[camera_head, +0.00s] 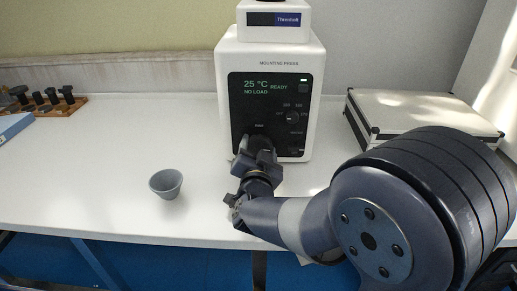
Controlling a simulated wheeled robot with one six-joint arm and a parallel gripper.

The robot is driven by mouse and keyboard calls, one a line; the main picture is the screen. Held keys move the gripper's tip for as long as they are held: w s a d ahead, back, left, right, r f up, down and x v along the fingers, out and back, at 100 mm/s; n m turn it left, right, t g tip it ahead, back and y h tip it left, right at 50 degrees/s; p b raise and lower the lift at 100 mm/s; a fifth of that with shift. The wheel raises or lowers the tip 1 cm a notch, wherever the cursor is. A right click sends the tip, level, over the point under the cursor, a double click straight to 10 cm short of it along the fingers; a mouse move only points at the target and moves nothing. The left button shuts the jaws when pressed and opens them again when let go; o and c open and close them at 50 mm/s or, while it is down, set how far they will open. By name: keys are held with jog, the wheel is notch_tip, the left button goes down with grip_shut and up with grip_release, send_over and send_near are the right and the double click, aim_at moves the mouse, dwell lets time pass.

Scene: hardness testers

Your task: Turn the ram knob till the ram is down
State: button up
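The mounting press (230,68) is a white machine standing at the middle back of the table. Its black front panel (270,106) reads 25 °C, READY, NO LOAD. The ram knob sits low on this panel, under a small label, and is mostly hidden behind my wrist. My gripper (256,145) is at the knob's place, pointing toward the panel. Its fingers are dark and overlap the knob, so I cannot see whether they are shut on it or only near it. The ram itself cannot be made out.
A small grey cup (166,184) stands on the white table (95,165), left of my arm. A silver case (410,109) lies at the right. A wooden rack (45,106) with dark pieces and a blue object (14,127) are at the far left. The left-middle table is clear.

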jog(key=o, duration=0.4)
jog(key=shift+o, duration=0.2)
jog(key=s+p, duration=0.1)
jog(key=s, duration=0.8)
jog(key=shift+s+a, duration=0.2)
jog(key=shift+s, duration=0.75)
